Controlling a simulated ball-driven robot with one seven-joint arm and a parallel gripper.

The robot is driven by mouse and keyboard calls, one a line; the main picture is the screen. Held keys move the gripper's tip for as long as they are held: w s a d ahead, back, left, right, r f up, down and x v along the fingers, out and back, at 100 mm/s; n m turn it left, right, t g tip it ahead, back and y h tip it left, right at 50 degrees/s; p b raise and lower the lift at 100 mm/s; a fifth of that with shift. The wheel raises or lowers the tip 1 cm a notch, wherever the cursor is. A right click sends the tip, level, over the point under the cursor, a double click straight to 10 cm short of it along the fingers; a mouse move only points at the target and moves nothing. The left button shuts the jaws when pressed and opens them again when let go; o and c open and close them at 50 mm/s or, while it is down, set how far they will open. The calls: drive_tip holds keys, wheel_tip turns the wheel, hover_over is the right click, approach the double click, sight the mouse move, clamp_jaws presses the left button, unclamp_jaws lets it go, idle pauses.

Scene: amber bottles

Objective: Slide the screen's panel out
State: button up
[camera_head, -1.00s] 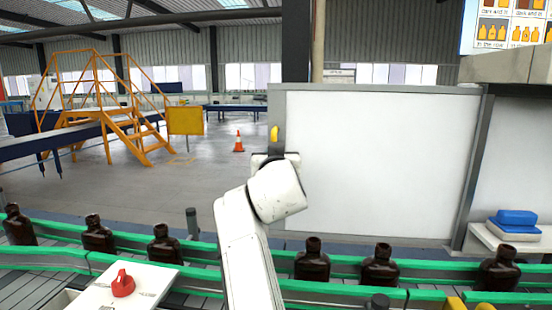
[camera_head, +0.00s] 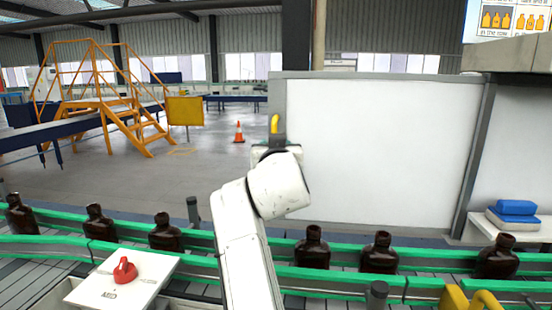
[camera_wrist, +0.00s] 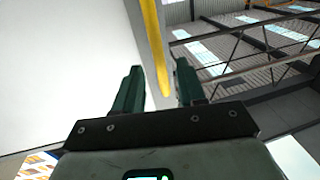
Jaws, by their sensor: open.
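The screen's panel (camera_head: 385,150) is a large white sheet in a grey frame, upright behind the conveyor. A yellow handle (camera_head: 274,124) shows at its left edge, just above my gripper (camera_head: 275,147). In the wrist view the yellow handle (camera_wrist: 155,45) runs down between the two dark green fingers of my gripper (camera_wrist: 160,85). The fingers are open, with a gap on both sides of the handle. The white panel (camera_wrist: 70,60) fills the left of the wrist view. In the head view my arm hides most of the gripper.
Several brown bottles (camera_head: 313,248) stand along the green-railed conveyor (camera_head: 345,278) in front. A red knob (camera_head: 125,270) sits on a white box at lower left. Blue items (camera_head: 516,208) lie on a shelf at right. Open floor lies left of the panel.

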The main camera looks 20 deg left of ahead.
drive_tip(key=v, duration=0.8)
drive_tip(key=shift+s+b, duration=0.2)
drive_tip(key=shift+b, duration=0.2)
drive_tip(key=shift+d+f, duration=0.1)
